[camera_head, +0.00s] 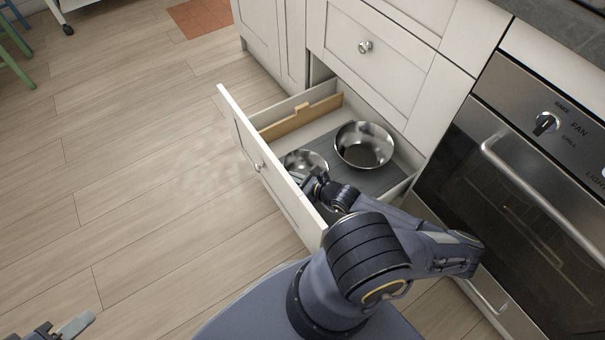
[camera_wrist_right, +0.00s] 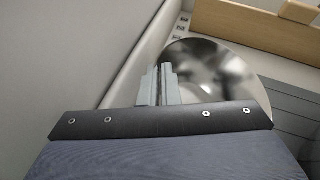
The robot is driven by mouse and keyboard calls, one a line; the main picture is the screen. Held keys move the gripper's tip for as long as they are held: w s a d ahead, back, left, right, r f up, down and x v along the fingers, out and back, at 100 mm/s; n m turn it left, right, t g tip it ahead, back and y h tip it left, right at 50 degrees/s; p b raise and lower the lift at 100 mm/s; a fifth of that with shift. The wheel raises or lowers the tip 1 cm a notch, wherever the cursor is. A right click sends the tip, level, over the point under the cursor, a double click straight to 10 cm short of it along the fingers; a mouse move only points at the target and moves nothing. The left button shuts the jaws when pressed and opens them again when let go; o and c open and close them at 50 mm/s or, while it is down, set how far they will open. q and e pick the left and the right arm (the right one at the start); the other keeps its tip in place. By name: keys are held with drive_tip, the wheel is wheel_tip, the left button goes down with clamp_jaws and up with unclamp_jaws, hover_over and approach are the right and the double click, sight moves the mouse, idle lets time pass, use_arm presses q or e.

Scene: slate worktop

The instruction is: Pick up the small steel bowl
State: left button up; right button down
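The small steel bowl (camera_head: 303,160) is in the open drawer, close to its front panel. It is the smaller and nearer of two steel bowls, and my right gripper hides part of it. In the right wrist view the bowl (camera_wrist_right: 215,75) shows beyond the fingers. My right gripper (camera_head: 311,178) is at the bowl's near edge. Its fingers (camera_wrist_right: 159,84) are almost together with only a thin gap, at the left side of the rim, and look closed on the bowl's wall. My left gripper (camera_head: 72,328) is partly cut off at the lower left, away from the drawer.
A larger steel bowl (camera_head: 364,146) stands beside the small one on the grey drawer liner. A wooden divider (camera_head: 300,118) crosses the drawer. The drawer front (camera_head: 262,168) stands out over the floor. An oven (camera_head: 530,190) is at the right. The floor to the left is clear.

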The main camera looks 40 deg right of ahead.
wheel_tip(320, 180, up, 18)
drive_tip(key=p, duration=0.8)
drive_tip(key=shift+p, duration=0.3)
